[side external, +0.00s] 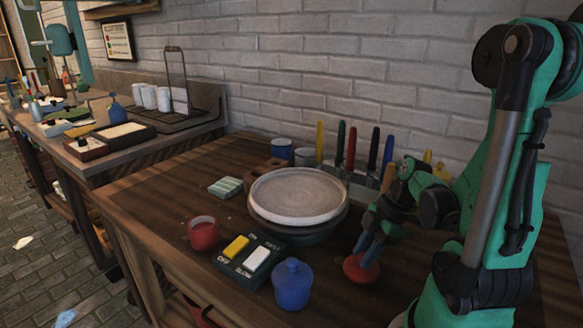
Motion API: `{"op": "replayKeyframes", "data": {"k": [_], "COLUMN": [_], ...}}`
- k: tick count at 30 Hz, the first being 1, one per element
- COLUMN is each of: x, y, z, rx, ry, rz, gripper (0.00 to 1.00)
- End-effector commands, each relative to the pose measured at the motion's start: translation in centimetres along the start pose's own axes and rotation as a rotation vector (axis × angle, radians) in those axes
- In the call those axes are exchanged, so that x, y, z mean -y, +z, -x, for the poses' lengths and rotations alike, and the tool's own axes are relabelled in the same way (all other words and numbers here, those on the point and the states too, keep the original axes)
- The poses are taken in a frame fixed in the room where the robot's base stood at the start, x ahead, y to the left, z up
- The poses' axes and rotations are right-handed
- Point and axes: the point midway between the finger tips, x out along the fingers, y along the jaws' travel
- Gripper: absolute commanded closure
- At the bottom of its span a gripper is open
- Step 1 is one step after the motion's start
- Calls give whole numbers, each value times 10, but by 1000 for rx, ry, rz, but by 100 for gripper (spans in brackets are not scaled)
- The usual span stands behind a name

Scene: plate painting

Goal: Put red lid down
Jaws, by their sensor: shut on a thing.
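The red lid (361,268) is a flat red disc at the right front of the wooden table, low over or on the table top. I cannot tell whether it touches the wood. My gripper (366,250) points down and is shut on the red lid from above, with its blue fingers at the lid's top. An open red pot (204,234) without a lid stands at the left front of the table. A blue pot (292,285) with its lid on stands at the front edge, left of my gripper.
A pale plate (298,194) sits on a dark turntable at the middle. A switch box (251,257) with yellow and white buttons lies in front. Bare wood (165,200) shows at left.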

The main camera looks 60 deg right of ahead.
Motion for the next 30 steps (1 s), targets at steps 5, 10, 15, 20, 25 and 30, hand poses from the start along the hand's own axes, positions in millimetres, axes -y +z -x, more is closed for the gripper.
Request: {"op": "replayKeyframes", "data": {"k": [5, 10, 15, 20, 25, 30], "x": [1, 1, 1, 1, 1, 1], "y": [3, 3, 3, 3, 3, 3], "z": [-8, -8, -8, -8, -8, -2], "rx": [0, 0, 0, 0, 0, 0], "ry": [0, 0, 0, 0, 0, 0], "rz": [0, 0, 0, 0, 0, -2], "gripper": [100, 100, 47, 41, 41, 41]}}
